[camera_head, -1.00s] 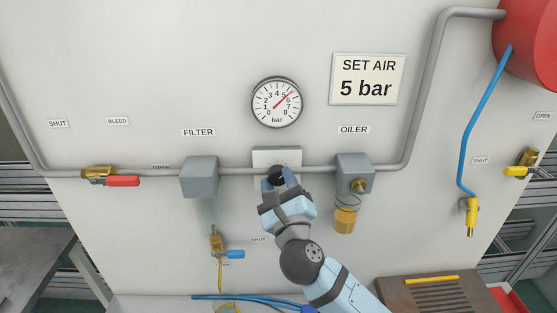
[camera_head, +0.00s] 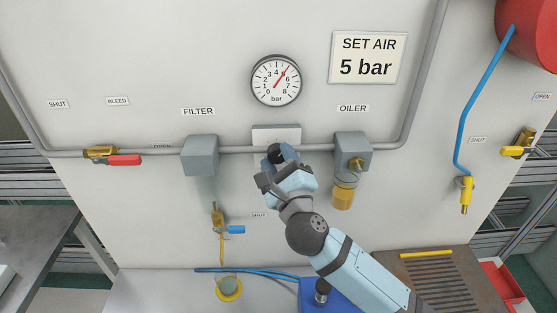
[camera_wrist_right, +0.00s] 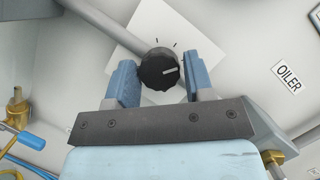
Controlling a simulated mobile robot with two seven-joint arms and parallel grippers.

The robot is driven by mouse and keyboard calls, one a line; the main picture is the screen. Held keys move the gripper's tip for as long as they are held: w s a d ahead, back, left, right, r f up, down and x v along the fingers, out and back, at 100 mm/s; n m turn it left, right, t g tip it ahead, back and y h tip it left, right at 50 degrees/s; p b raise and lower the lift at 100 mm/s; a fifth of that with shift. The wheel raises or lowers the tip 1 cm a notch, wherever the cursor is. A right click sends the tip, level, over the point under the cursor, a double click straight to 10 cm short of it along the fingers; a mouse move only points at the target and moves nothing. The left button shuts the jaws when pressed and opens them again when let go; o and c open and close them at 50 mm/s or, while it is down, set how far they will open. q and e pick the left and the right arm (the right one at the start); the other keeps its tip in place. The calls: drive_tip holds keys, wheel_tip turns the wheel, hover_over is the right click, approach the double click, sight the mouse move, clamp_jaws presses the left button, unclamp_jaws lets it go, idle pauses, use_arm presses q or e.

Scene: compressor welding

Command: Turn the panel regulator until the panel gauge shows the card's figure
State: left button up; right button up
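The panel gauge (camera_head: 276,80) is a round white dial marked 0 to 8 bar, with a red needle at about 5. The card (camera_head: 368,58) to its right reads "SET AIR 5 bar". The panel regulator is a black knob (camera_head: 274,154) on a white plate (camera_head: 276,132) below the gauge. My right gripper (camera_head: 281,156) is at this knob, its wrist tilted. In the right wrist view the knob (camera_wrist_right: 160,69) sits between the two blue fingers (camera_wrist_right: 163,80), close against both, its white mark pointing right. My left gripper is not in view.
The filter (camera_head: 200,156) and oiler (camera_head: 353,150) flank the regulator on the grey pipe (camera_head: 237,149). A red-handled valve (camera_head: 122,160) is at left and a blue-handled one (camera_head: 234,229) below. A blue hose (camera_head: 479,98) hangs at right.

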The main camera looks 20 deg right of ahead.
drive_tip(key=shift+o, duration=1.3)
drive_tip(key=shift+s+f, duration=0.15)
drive_tip(key=shift+s, duration=0.05)
drive_tip(key=b+v, duration=0.4)
drive_tip(key=v, duration=0.9)
drive_tip(key=shift+s, duration=0.2)
